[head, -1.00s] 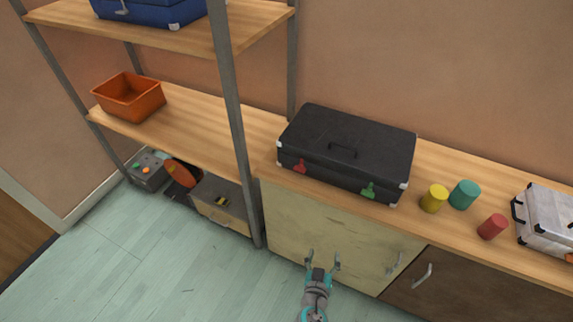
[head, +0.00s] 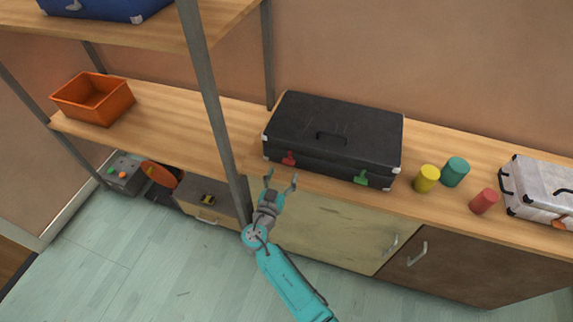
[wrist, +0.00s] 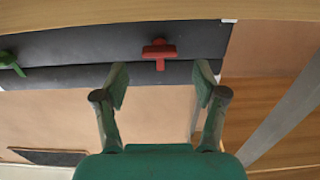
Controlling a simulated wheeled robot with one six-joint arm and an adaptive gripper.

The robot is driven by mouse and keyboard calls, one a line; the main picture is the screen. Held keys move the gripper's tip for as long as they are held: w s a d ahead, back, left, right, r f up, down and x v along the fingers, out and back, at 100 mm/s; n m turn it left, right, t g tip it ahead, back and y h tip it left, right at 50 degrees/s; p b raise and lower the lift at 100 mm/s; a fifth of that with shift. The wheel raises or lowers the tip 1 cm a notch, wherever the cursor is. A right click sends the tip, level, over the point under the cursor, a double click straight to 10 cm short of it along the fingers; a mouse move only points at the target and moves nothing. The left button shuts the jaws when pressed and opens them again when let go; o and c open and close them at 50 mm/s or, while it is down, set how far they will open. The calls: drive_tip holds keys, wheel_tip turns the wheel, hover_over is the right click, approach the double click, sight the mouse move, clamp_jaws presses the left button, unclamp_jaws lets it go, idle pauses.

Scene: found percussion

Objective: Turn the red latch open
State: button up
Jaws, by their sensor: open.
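The black suitcase (head: 333,136) stands shut on the wooden counter. Its red latch (head: 290,159) is on the front face at the left, and a green latch (head: 361,179) is at the right. The green latch also shows at the left edge of the wrist view (wrist: 10,63).
A grey shelf post (head: 215,110) stands to the left of my gripper. Yellow (head: 427,179), teal (head: 455,172) and red (head: 484,202) cylinders and a silver case (head: 537,186) stand to the right on the counter (head: 420,212). An orange bin (head: 93,98) sits at left.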

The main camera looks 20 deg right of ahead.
sight(289, 162)
drive_tip(key=shift+x, duration=2.45)
drive_tip(key=shift+s, duration=0.1)
drive_tip(key=c, duration=1.1)
